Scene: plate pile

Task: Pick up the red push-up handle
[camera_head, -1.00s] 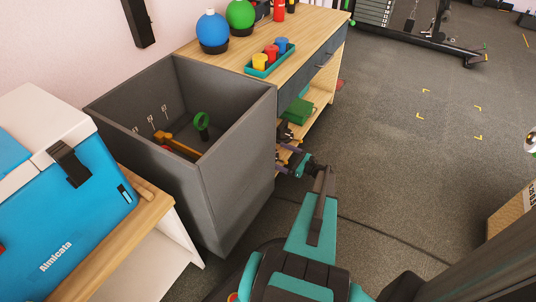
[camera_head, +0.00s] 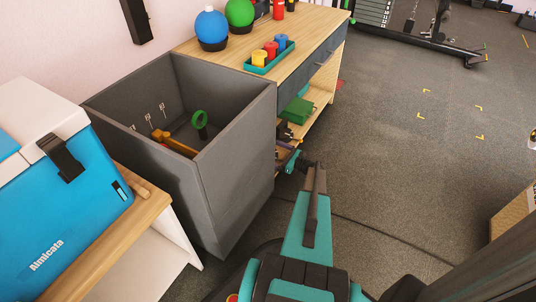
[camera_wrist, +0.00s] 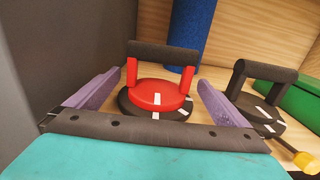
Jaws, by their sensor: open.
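The red push-up handle (camera_wrist: 158,94) stands upright on the wooden shelf in the wrist view. It has a red round base with white marks, red posts and a black grip bar on top; a black disc shows under the red base. My gripper (camera_wrist: 152,92) is open, with one purple finger to the left and one to the right of the handle. The fingers are apart from it as far as I can tell. In the head view my gripper (camera_head: 287,158) reaches into the lower shelf beside the grey bin, and the red handle is not visible there.
A black push-up handle (camera_wrist: 262,92) stands close to the right, with a yellow-tipped bar in front. A blue roller (camera_wrist: 192,30) stands behind, and a green object (camera_wrist: 303,98) lies at right. A grey wall (camera_wrist: 30,70) is close at left. The grey bin (camera_head: 235,165) flanks my arm.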

